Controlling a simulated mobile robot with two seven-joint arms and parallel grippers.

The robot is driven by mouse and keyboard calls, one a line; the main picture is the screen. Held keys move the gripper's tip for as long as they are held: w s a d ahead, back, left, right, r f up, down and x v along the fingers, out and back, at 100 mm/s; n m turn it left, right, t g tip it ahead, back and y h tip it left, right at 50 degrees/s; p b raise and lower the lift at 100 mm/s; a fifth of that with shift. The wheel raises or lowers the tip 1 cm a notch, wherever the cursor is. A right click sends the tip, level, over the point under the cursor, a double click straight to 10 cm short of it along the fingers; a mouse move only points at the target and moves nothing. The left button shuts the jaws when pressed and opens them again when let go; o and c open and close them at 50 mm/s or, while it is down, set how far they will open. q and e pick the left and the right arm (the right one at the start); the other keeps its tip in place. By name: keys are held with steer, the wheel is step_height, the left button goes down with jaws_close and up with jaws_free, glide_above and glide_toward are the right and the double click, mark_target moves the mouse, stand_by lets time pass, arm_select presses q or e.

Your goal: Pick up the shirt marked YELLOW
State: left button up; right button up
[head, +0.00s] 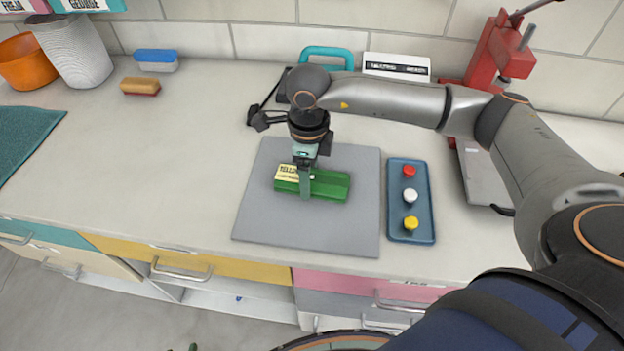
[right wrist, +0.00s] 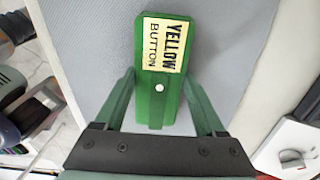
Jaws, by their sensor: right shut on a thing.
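The green folded shirt (head: 333,187) lies on a grey mat (head: 266,222) on the counter, with a pale yellow label at its left end. In the right wrist view the label on the green shirt (right wrist: 153,98) reads "YELLOW BUTTON", and a single white button shows below it. My right gripper (head: 305,190) points down over the shirt and is shut on it, with one finger on each side in the right wrist view (right wrist: 160,95). My left gripper is not in view.
A blue tray (head: 394,225) with red, white and yellow buttons sits right of the mat. A red press (head: 492,50) stands at back right. A sponge (head: 156,66), a brush (head: 140,86) and an orange pot (head: 25,67) are at left. The left counter is mostly clear.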

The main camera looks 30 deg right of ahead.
steer(key=shift+c, duration=0.7)
steer(key=shift+r, duration=0.2)
